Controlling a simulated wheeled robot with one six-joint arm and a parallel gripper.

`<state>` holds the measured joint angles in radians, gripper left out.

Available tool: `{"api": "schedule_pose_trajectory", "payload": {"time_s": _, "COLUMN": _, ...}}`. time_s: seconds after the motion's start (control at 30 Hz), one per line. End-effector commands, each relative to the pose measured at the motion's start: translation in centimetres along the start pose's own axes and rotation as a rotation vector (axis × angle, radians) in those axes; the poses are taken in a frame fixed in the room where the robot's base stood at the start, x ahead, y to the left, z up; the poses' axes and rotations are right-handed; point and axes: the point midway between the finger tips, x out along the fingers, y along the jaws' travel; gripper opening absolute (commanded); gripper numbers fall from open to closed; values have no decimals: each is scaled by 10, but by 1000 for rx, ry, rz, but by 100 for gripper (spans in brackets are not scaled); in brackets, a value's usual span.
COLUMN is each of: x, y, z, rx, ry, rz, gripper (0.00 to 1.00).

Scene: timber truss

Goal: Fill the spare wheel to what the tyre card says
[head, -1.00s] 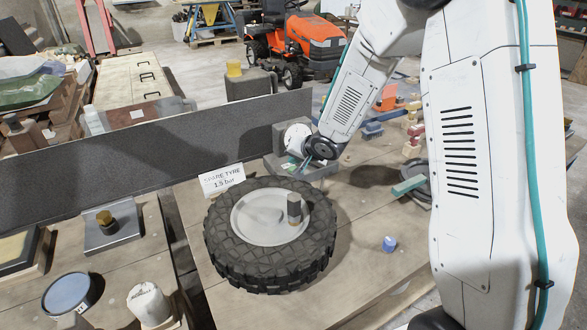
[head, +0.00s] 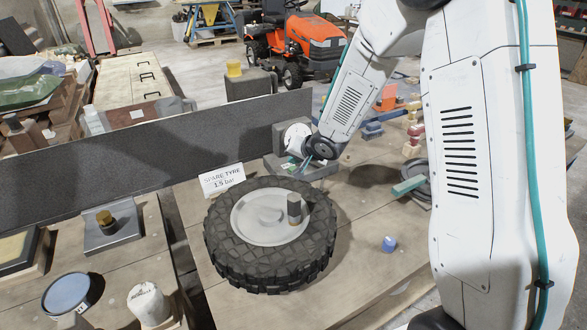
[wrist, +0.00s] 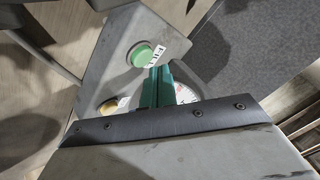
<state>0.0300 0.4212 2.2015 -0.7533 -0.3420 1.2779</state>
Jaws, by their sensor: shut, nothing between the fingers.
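The spare wheel (head: 232,255), a black knobbly tyre with a grey disc, lies flat on the bench with a grey upright piece on its disc. The tyre card (head: 221,180) behind it reads "SPARE TYRE 1.5 bar". The grey inflator (head: 285,138) with a white dial stands behind the wheel. In the wrist view the inflator (wrist: 112,75) shows a green button (wrist: 146,55) with a label that seems to read "FILL", and a yellowish button (wrist: 108,106). The dial (wrist: 186,93) is partly hidden by my gripper. My gripper (wrist: 160,70) is shut, its teal fingertips close to the green button; contact is unclear.
A blue cap (head: 389,243) sits on the bench right of the wheel. A dark upright panel (head: 130,137) runs behind the bench. A white canister (head: 148,304) and a round dark-rimmed tin (head: 70,293) stand at the lower left. An orange mower (head: 312,42) is far behind.

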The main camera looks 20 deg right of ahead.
Motion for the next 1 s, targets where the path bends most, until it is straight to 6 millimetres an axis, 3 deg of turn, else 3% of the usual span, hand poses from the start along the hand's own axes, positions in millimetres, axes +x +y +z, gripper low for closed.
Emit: {"api": "schedule_pose_trajectory", "payload": {"time_s": 1.0, "x": 7, "y": 6, "z": 7, "rx": -1, "ry": -4, "rz": 3, "gripper": 0}}
